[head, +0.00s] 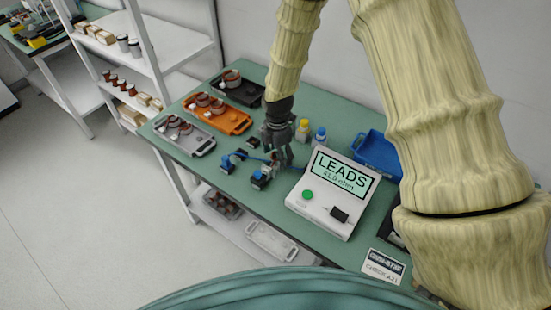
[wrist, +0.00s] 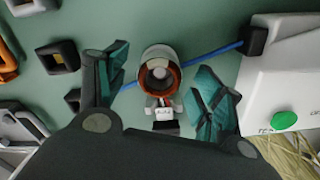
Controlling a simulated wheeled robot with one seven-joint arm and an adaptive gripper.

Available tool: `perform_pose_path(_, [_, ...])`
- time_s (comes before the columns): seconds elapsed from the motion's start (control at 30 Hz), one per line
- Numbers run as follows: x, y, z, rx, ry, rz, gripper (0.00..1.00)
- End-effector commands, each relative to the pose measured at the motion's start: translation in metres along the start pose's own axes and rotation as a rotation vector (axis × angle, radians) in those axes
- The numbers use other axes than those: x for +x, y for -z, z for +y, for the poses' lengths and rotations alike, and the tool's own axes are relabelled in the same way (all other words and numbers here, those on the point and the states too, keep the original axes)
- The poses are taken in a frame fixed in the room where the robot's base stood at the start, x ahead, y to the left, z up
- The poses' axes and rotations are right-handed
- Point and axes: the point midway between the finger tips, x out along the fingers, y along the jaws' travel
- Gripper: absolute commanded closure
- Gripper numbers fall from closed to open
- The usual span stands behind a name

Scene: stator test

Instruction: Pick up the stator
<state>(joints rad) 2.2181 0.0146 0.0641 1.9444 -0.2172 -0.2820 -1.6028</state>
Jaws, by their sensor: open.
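A stator (wrist: 158,72), a short grey ring with copper-coloured windings, is on the green bench in the wrist view. A small white connector with a black end shows just below it. My gripper (wrist: 160,90) is open, with one teal-padded finger on each side of the stator and gaps between. In the head view my gripper (head: 283,156) reaches down beside the tester, and its fingers largely hide the stator. Blue leads run from the stator's left and right sides.
The white tester (head: 332,193) reading "LEADS" stands right of my gripper. Grey (head: 186,136), orange (head: 236,123) and black trays hold more stators. Small yellow- and blue-topped bottles (head: 303,129) and a blue bin (head: 376,153) stand behind.

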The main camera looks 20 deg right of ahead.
Motion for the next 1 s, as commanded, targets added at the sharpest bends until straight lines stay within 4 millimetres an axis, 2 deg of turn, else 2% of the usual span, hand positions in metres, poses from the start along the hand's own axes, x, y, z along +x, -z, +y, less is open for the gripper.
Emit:
perform_pose_path(0.27, [0.0013,-0.0001,0.0003,0.000,-0.001,0.000,0.32])
perform_pose_path(0.5, [0.0011,-0.0001,0.0002,0.000,-0.001,0.000,0.76])
perform_pose_path(0.6, [0.0009,-0.0002,0.0003,0.000,-0.001,0.000,0.91])
perform_pose_path(1.0, [-0.0051,-0.0005,0.0011,0.001,-0.003,0.000,0.91])
